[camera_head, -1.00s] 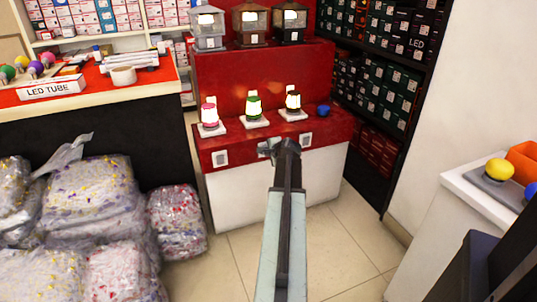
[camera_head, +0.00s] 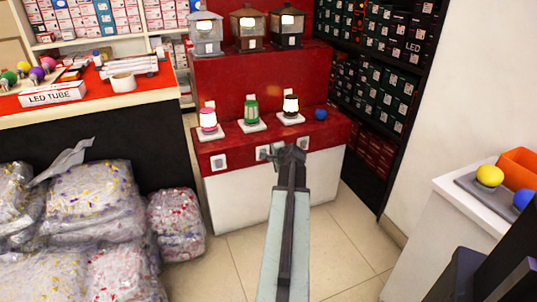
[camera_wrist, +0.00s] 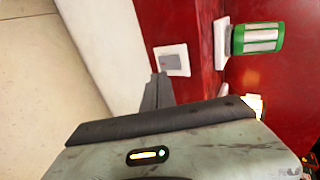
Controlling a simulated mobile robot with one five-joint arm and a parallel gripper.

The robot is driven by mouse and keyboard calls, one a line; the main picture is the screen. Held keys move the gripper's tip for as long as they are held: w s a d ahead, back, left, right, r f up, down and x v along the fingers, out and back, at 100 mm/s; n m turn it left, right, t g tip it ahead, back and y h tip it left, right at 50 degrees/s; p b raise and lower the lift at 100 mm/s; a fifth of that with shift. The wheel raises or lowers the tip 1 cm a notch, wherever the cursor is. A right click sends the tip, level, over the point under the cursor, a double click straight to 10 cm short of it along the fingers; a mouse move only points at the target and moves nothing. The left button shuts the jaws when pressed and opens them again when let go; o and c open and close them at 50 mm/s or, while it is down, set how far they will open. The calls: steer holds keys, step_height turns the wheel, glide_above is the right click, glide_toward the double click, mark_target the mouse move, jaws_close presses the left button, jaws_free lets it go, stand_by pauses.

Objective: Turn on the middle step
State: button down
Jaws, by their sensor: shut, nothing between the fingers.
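The red stepped display (camera_head: 240,85) carries small lanterns on its middle step: a pink one (camera_head: 208,119), a green one (camera_head: 251,110) and a dark one (camera_head: 291,106). The green lantern looks unlit, also in the wrist view (camera_wrist: 258,39). The pink and dark ones show pale white panes; I cannot tell if they are lit. On the front face are a left switch (camera_head: 219,161), a middle switch (camera_head: 263,152) and a right switch (camera_head: 304,143). My gripper (camera_head: 277,149) is shut and empty at the middle switch. In the wrist view its tips (camera_wrist: 158,80) reach the switch's edge (camera_wrist: 171,60); contact is unclear.
Three glowing lanterns (camera_head: 247,28) stand on the top step. A blue ball-shaped thing (camera_head: 320,113) sits right of the dark lantern. Wrapped bags (camera_head: 90,205) are piled at left. A white counter (camera_head: 455,220) stands at right. Tiled floor (camera_head: 235,260) lies open between.

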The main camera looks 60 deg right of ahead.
steer(key=p+v, duration=0.3)
steer(key=v, duration=0.5)
steer(key=shift+p, duration=0.3)
steer(key=shift+a, duration=0.1)
steer(key=b+x, duration=0.7)
steer(key=x, duration=0.7)
steer(key=shift+w+r+b, duration=0.2)
steer(key=shift+r+b, duration=0.1)
